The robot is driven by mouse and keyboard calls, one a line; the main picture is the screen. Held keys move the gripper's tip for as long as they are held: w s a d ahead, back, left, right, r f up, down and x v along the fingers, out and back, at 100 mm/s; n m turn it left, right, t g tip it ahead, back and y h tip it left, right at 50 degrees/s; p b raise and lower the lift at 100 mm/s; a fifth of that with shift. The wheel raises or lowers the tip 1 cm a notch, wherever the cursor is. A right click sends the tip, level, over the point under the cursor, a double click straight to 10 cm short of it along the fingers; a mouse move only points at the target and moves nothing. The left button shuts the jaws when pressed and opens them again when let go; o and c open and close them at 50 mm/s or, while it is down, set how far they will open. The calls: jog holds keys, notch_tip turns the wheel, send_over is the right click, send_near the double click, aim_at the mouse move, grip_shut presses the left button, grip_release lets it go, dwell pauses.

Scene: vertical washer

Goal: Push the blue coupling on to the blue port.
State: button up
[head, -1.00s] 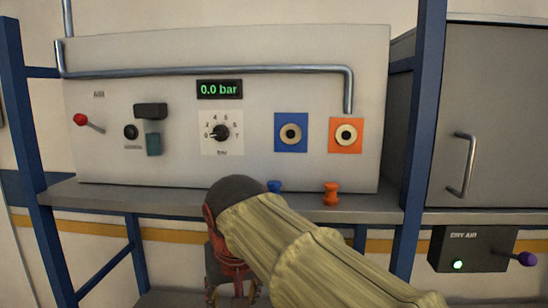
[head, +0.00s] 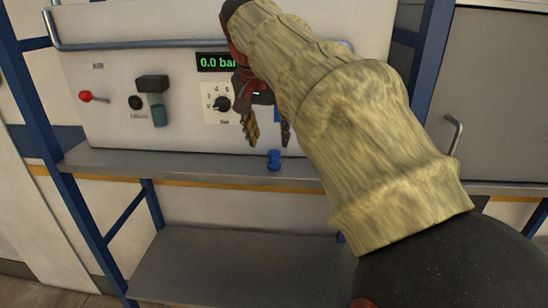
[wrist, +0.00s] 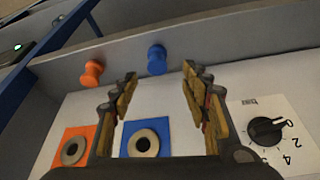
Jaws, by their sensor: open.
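The blue coupling (head: 273,160) stands on the front part of the metal shelf, below the control panel. It also shows in the wrist view (wrist: 157,60), beyond and between my fingertips. My gripper (head: 268,140) is open and empty, pointing down just above the coupling and apart from it; it also shows in the wrist view (wrist: 160,82).
An orange coupling (wrist: 92,73) stands beside the blue one, near an orange port (wrist: 60,150). The pressure dial (head: 222,104), a red lever (head: 86,96) and a pipe (head: 130,43) are on the panel. Blue frame posts (head: 60,180) flank the shelf. The shelf's left part is clear.

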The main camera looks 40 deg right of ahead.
aim_at(274, 152)
jog(key=shift+x, duration=1.3)
jog(key=shift+p+x, duration=0.7)
jog(key=shift+x, duration=1.9)
jog(key=shift+s+d, duration=0.1)
jog(key=shift+s, duration=0.1)
jog(key=shift+c, duration=1.4)
jog(key=c, duration=0.7)
jog(key=shift+c, duration=0.8)
